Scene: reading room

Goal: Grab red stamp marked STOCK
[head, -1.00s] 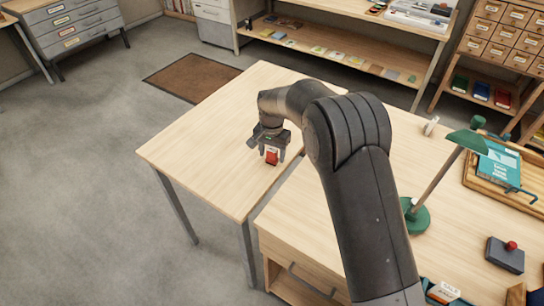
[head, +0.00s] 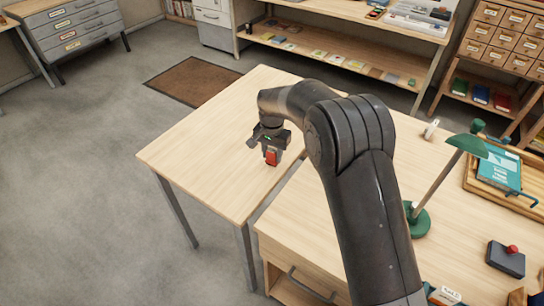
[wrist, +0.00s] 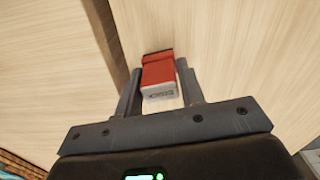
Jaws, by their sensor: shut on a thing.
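A red stamp (head: 271,158) with a white end is at the light wooden table (head: 215,150), near its right side. In the wrist view the stamp (wrist: 158,75) sits between the two fingers. Its white end carries dark lettering, upside down in the picture, that looks like STOCK. My gripper (head: 272,151) points down over the table and is shut on this stamp. The wrist view shows the gripper (wrist: 160,90) with a finger at each side of it. I cannot tell whether the stamp touches the tabletop.
A desk (head: 310,240) adjoins the table on the right. It holds a green lamp (head: 418,220), a dark box with a red knob (head: 506,258), a tray with a teal book (head: 500,165) and another labelled block (head: 445,296). The table's left part is clear.

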